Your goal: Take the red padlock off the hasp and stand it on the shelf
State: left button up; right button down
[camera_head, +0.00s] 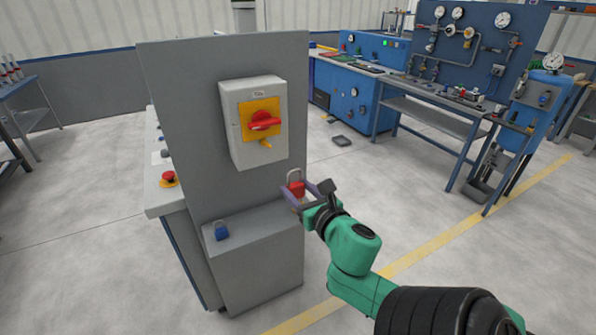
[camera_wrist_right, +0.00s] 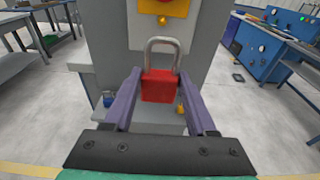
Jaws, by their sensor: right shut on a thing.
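The red padlock (camera_head: 297,189) is between the fingers of my right gripper (camera_head: 300,198), which is shut on its body. In the right wrist view the red padlock (camera_wrist_right: 159,87) is upright, its closed-looking grey shackle on top. It is clear of the yellow hasp (camera_head: 265,143) below the red rotary switch (camera_head: 264,121). The padlock is held above the right end of the grey shelf (camera_head: 262,222); the gap below it is hard to judge. My left gripper is not in view.
A blue padlock (camera_head: 221,231) stands on the shelf's left part. A small yellow object (camera_wrist_right: 181,109) shows beside the right finger in the wrist view. The shelf's middle is bare. The grey upright panel (camera_head: 190,130) rises behind the shelf. A red emergency button (camera_head: 168,177) is at left.

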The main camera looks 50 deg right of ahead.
aim_at(298, 191)
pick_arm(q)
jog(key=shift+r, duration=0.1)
pick_arm(e)
jog(key=shift+f+p+v, duration=0.15)
jog(key=shift+p+v, duration=0.55)
jog(key=shift+v, duration=0.5)
jog(key=shift+f+p+v, duration=0.1)
jog(key=shift+p+v, duration=0.6)
jog(key=shift+v, duration=0.45)
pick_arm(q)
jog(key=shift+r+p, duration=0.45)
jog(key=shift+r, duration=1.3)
pick_arm(e)
jog(key=shift+f+v, duration=0.15)
jog(key=shift+v, duration=0.55)
jog(key=shift+f+v, duration=0.15)
jog(key=shift+v, duration=0.55)
